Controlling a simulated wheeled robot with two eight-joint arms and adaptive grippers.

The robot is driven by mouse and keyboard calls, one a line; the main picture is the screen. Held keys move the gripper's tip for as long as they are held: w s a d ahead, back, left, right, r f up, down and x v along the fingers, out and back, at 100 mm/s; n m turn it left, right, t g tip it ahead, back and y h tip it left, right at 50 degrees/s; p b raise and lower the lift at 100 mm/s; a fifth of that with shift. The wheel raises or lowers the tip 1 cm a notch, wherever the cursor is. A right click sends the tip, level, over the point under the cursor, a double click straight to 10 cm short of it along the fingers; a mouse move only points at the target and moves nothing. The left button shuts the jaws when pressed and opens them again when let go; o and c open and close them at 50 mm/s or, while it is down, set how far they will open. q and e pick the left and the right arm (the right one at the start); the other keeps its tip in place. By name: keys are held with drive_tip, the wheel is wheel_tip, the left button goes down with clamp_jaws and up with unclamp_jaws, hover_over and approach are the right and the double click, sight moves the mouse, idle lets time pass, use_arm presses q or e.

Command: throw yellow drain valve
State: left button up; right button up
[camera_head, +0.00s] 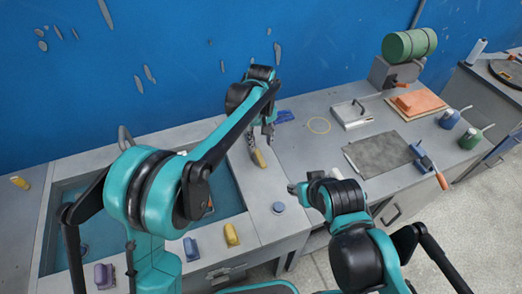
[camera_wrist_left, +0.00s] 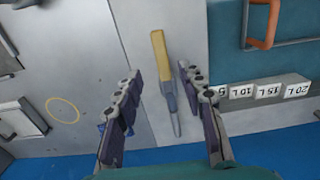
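A yellow-handled lever (camera_head: 259,158) sits on the grey counter strip to the right of the sunken blue basin. In the left wrist view its yellow grip (camera_wrist_left: 165,54) and grey shaft (camera_wrist_left: 171,100) lie between the spread fingers, apart from both. My left gripper (camera_head: 261,136) is open and empty just behind the yellow grip; its two dark fingers also show in the left wrist view (camera_wrist_left: 162,100).
Yellow (camera_head: 231,235), blue (camera_head: 190,249) and purple (camera_head: 104,275) handles stand along the basin's front rim; another yellow one (camera_head: 20,183) is at far left. White volume labels (camera_wrist_left: 268,90) line the basin edge. A grey mat (camera_head: 380,153) lies right.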

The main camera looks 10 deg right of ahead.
use_arm(q)
drive_tip(key=shift+r, duration=2.15)
drive_tip(key=s+a+r+t, duration=0.1)
drive_tip(key=s+a+r, duration=0.15)
drive_tip(key=a, duration=0.25)
drive_tip(key=s+a+r+m+t, duration=0.1)
drive_tip(key=s+a, duration=0.2)
drive_tip(key=a, duration=0.2)
drive_tip(key=s+a+r+t, duration=0.1)
drive_tip(key=s+a+r, duration=0.1)
drive_tip(key=a, duration=0.4)
drive_tip(key=s+a+f+m+t, duration=0.1)
drive_tip(key=s+a+f+t, duration=0.3)
drive_tip(key=s+a, duration=0.8)
wheel_tip(320, 180, down, 2)
drive_tip(key=shift+s+f+b, duration=0.1)
drive_tip(key=shift+s+b, duration=0.3)
drive_tip(key=shift+s, duration=0.6)
